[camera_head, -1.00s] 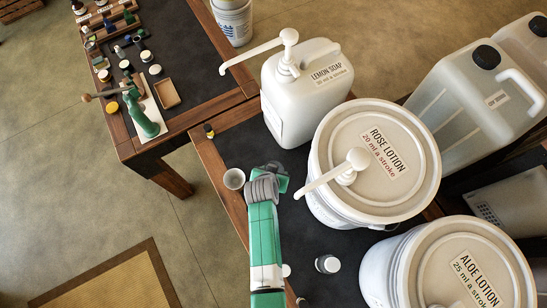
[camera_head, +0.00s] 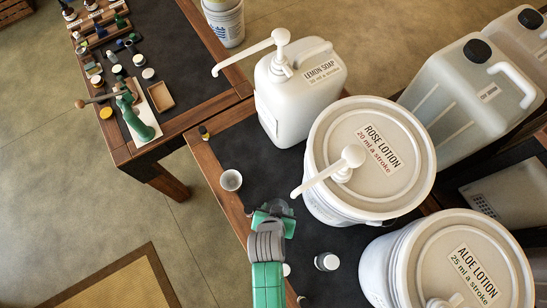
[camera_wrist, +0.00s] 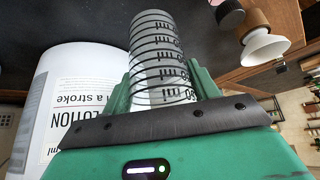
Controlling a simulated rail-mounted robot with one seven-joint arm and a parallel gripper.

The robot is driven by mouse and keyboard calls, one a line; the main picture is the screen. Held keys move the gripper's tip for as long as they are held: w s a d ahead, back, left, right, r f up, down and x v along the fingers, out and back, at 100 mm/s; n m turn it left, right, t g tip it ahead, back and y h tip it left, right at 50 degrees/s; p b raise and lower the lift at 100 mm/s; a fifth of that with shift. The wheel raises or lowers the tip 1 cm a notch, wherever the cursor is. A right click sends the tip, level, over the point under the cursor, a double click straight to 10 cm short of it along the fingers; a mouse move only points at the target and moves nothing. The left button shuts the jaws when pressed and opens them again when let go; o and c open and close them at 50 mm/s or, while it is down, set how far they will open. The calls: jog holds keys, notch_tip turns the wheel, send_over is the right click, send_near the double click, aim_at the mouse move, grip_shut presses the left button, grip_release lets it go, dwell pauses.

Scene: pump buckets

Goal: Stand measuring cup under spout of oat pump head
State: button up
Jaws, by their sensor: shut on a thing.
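A clear measuring cup with black ml marks (camera_wrist: 165,75) stands between the green fingers of my gripper (camera_wrist: 165,95) in the wrist view; the gripper is shut on it. In the head view my gripper (camera_head: 272,215) is over the dark table, just left of the rose lotion bucket (camera_head: 325,205), and its own links hide the held cup. No label reading oat shows. The rose lotion pump head (camera_head: 342,170) points its spout left, near my gripper. The lemon soap pump head (camera_head: 279,42) and the aloe lotion bucket (camera_head: 375,265) also show.
A small white cup (camera_head: 231,180) stands near the table's left edge (camera_head: 212,170). A small white-capped bottle (camera_head: 327,262) is right of my arm. A lotion bucket (camera_wrist: 80,85) is close at left in the wrist view. Bare tabletop (camera_head: 245,150) lies behind the white cup.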

jog(key=shift+s+d+r, duration=0.15)
jog(key=shift+s, duration=1.1)
